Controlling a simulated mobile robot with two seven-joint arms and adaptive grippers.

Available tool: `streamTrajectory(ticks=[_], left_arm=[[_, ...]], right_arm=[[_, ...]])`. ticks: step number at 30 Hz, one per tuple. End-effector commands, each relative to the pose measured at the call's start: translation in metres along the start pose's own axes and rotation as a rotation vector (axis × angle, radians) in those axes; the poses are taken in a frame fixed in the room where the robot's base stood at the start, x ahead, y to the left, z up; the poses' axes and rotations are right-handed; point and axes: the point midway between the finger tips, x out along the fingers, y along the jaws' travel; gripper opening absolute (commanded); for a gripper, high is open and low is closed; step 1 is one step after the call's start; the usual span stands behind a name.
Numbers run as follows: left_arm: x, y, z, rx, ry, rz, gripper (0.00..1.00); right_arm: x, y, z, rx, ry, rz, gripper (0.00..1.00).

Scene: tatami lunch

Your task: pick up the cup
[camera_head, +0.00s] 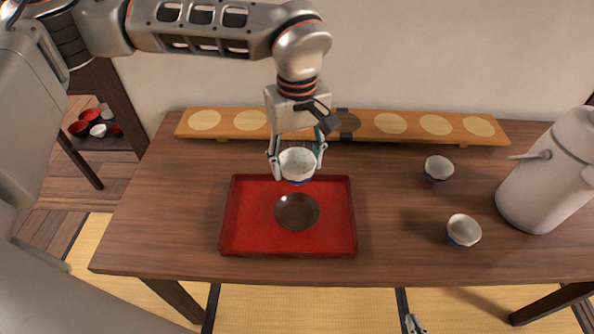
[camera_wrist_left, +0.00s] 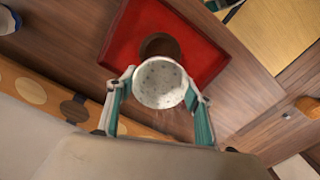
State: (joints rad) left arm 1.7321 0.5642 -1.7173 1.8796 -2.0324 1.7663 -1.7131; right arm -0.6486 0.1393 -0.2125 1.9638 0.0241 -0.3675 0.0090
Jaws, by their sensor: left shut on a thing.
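A small white cup (camera_head: 297,161) with a blue base is held between the fingers of my left gripper (camera_head: 297,168). It appears upright, raised over the back edge of the red tray (camera_head: 240,244). In the left wrist view the cup (camera_wrist_left: 160,84) shows its speckled pale inside, with one finger of the left gripper (camera_wrist_left: 160,91) on each side. Two similar cups stand on the table to the right, one farther back (camera_head: 439,168) and one nearer (camera_head: 464,230). A small part of my right gripper (camera_head: 412,324) shows at the bottom edge; its jaws cannot be made out.
A dark round dish (camera_head: 297,211) lies in the tray. A long wooden board (camera_head: 460,139) with round spots runs along the back of the table (camera_head: 160,215). A large pale kettle (camera_head: 545,185) stands at the right. The table between tray and cups is clear.

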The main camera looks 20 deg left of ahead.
Motion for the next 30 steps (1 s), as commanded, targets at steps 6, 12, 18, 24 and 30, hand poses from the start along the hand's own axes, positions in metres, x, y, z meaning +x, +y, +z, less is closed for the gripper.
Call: streamTrajectory(ticks=[6, 12, 18, 24, 30], left_arm=[[-0.024, 0.001, -0.001, 0.000, 0.002, 0.003, 0.22], [-0.040, 0.001, -0.001, -0.001, 0.002, 0.002, 0.22], [-0.050, 0.001, 0.000, 0.000, 0.000, 0.002, 0.22], [-0.034, 0.004, -0.002, -0.004, 0.001, -0.003, 0.22], [0.029, 0.008, -0.006, -0.011, 0.003, -0.004, 0.22]], right_arm=[[0.000, 0.000, -0.001, 0.000, 0.001, 0.000, 0.00], [-0.001, 0.000, -0.001, 0.000, 0.000, 0.000, 0.00], [-0.001, 0.000, -0.001, 0.000, -0.001, 0.000, 0.00], [-0.003, 0.001, -0.006, -0.001, 0.001, 0.001, 0.00], [-0.009, 0.004, -0.020, -0.003, 0.010, 0.003, 0.00]])
